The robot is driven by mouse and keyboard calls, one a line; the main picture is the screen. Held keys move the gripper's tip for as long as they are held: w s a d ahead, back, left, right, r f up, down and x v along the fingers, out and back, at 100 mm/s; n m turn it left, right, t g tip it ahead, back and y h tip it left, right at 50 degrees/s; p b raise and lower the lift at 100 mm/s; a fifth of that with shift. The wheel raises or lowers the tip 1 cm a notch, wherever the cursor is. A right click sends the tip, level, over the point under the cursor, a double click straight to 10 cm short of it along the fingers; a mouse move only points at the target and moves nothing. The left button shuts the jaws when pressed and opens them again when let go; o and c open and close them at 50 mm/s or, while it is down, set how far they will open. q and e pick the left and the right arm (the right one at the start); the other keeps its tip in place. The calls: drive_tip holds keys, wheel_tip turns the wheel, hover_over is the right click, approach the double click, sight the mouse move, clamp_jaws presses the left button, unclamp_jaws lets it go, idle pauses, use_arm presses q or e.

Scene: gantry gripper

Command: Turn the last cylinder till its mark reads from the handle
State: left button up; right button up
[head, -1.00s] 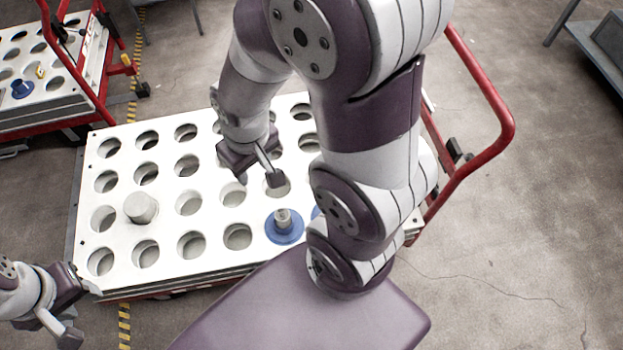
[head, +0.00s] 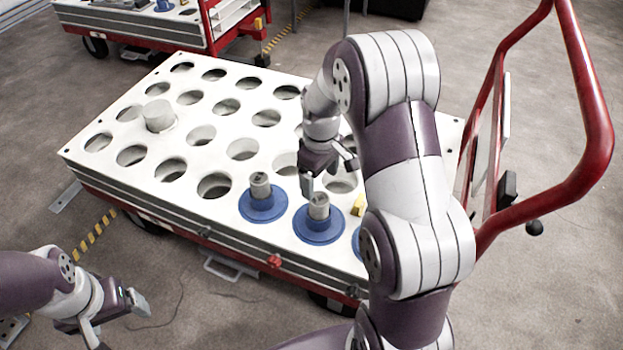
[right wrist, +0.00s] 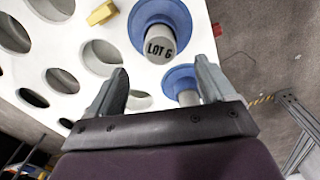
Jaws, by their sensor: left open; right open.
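Two grey cylinders on blue flanged bases stand at the near edge of the white cart top: one on the left (head: 262,203) and one beside it (head: 318,221). A third blue base (head: 357,243) is mostly hidden behind my right arm. My right gripper (head: 328,173) is open and empty, above and just behind the second cylinder. In the right wrist view, a cylinder (right wrist: 160,48) marked "LOT 6", nearly upright in that picture, appears between and beyond the open fingers (right wrist: 160,72). My left gripper (head: 119,325) is open and empty, off the cart's near left side.
The red handle (head: 590,150) rises at the cart's right end. Another cart (head: 150,25) is at the back left.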

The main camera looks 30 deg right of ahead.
sight(320, 199)
wheel_tip(320, 199, down, 10)
drive_tip(key=b, duration=0.4)
drive_tip(key=shift+s+f, duration=0.1)
drive_tip(key=shift+f, duration=0.1)
drive_tip(key=c, duration=1.5)
drive_tip(key=shift+r+p, duration=0.2)
drive_tip(key=shift+p, duration=0.25)
